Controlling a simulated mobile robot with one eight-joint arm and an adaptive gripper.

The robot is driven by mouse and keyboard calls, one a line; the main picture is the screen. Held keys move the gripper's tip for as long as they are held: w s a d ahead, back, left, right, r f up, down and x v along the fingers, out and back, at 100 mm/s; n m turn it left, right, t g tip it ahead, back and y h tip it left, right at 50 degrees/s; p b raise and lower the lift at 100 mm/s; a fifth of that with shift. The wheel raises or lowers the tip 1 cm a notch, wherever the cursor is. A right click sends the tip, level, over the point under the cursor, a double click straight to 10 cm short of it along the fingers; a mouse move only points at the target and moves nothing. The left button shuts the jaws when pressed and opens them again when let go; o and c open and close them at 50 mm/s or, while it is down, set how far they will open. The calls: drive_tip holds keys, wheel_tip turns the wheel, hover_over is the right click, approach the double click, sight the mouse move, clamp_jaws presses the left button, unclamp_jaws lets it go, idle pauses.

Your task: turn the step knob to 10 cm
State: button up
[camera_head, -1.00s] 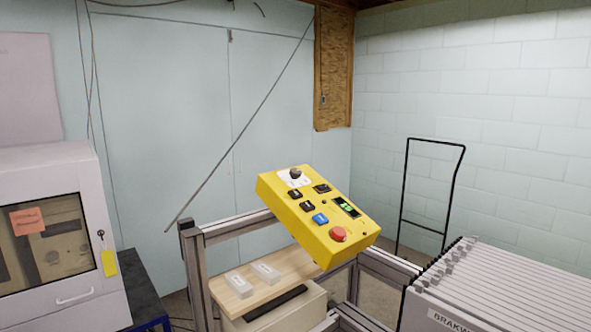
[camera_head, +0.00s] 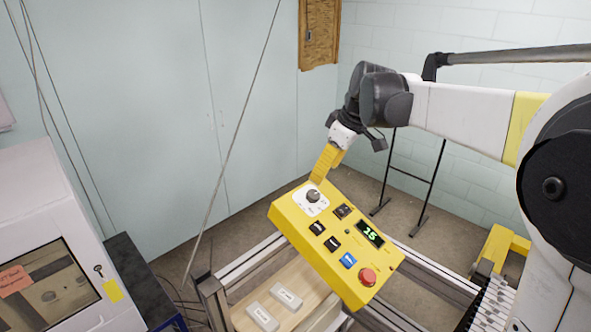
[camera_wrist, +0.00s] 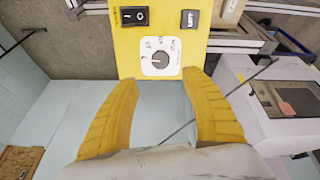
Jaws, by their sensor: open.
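The step knob (camera_head: 313,195) is a dark round knob on a white dial plate at the upper left corner of the yellow control box (camera_head: 297,225). In the wrist view the knob (camera_wrist: 160,60) sits on its white plate (camera_wrist: 148,44) near the box's edge; the dial markings are too small to read surely. My gripper (camera_head: 318,178) is at the box's far edge, just beyond the knob. In the wrist view its yellow fingers (camera_wrist: 162,80) are open and apart, tips just short of the knob, with nothing between them. The green display (camera_head: 369,234) appears to read 15.
The box also carries a black rocker switch (camera_head: 342,211), black buttons (camera_head: 333,244), a blue button (camera_head: 348,261) and a red stop button (camera_head: 367,276). A metal frame (camera_head: 245,262) stands below. A white cabinet (camera_head: 45,235) is at left.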

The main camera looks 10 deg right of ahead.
sight(313, 194)
drive_tip(key=x, duration=1)
drive_tip(key=shift+s+f, duration=0.2)
drive_tip(key=shift+f, duration=0.05)
drive_tip(key=c, duration=1.2)
